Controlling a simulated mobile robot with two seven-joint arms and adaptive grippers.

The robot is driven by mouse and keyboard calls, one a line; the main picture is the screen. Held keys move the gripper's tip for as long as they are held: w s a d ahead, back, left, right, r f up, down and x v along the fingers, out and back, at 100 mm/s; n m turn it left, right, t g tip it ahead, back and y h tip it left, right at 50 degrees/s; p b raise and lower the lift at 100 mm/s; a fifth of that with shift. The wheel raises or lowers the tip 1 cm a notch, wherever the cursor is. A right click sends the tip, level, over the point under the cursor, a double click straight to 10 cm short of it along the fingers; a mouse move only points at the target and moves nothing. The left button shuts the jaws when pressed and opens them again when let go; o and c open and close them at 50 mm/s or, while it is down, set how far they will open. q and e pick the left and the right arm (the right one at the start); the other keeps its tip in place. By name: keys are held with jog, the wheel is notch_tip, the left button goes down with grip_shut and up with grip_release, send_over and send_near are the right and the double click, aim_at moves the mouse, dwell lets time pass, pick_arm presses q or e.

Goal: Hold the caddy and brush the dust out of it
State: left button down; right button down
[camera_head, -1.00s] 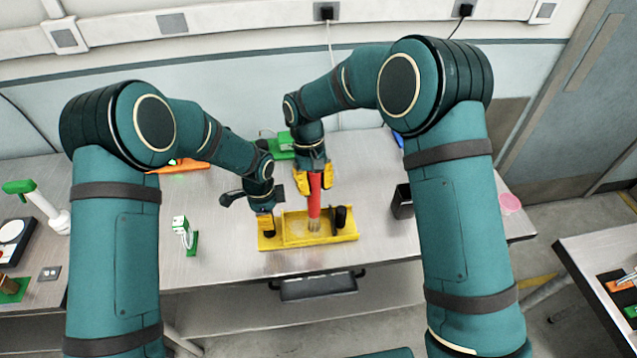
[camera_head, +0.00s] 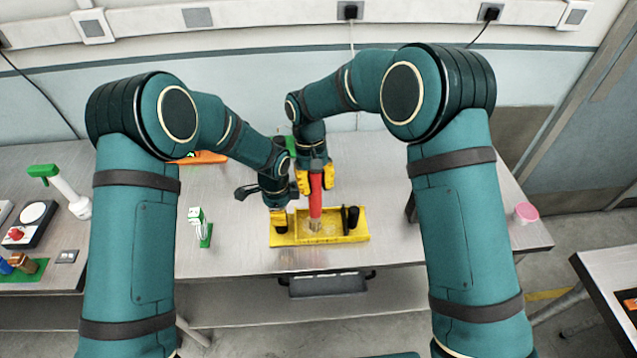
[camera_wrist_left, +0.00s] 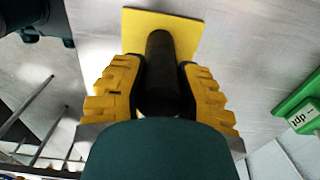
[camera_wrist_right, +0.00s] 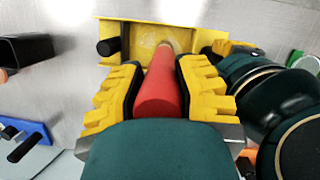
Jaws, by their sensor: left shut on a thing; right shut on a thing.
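The yellow caddy (camera_head: 285,240) lies near the table's front edge. It is a shallow tray with black upright grips at its ends; the right one (camera_head: 350,217) is free. My left gripper (camera_wrist_left: 160,85) is shut on the left black grip (camera_wrist_left: 160,60). My right gripper (camera_wrist_right: 158,85) is shut on the red handle of the brush (camera_wrist_right: 158,80), which also shows in the head view (camera_head: 315,195). The brush stands nearly upright with its pale bristles down in the caddy. A pale dusty patch (camera_wrist_right: 145,45) shows on the caddy floor. The bristle tips are partly hidden.
A small white-and-green stand (camera_head: 198,222) is left of the caddy. A dark open bin (camera_wrist_right: 25,50) stands beyond the caddy's free end, mostly hidden in the head view. A pink cup (camera_head: 525,212) is at the right table edge.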

jog(key=shift+a, duration=2.35)
jog(key=shift+s+d+r, duration=0.1)
jog(key=shift+s+d, duration=0.1)
jog(key=shift+d, duration=0.9)
jog(key=shift+s+d+r, duration=0.1)
jog(key=shift+s+d, duration=0.1)
jog(key=shift+d, duration=0.9)
jog(key=shift+w+d+r, duration=0.1)
jog(key=shift+w+d, duration=0.05)
jog(key=shift+d, duration=0.8)
jog(key=shift+w+d+r, duration=0.1)
jog(key=shift+d, duration=0.8)
jog(key=shift+w+d+f, duration=0.15)
jog(key=shift+w+d, duration=0.05)
jog(key=shift+d, duration=0.85)
notch_tip(320, 180, up, 7)
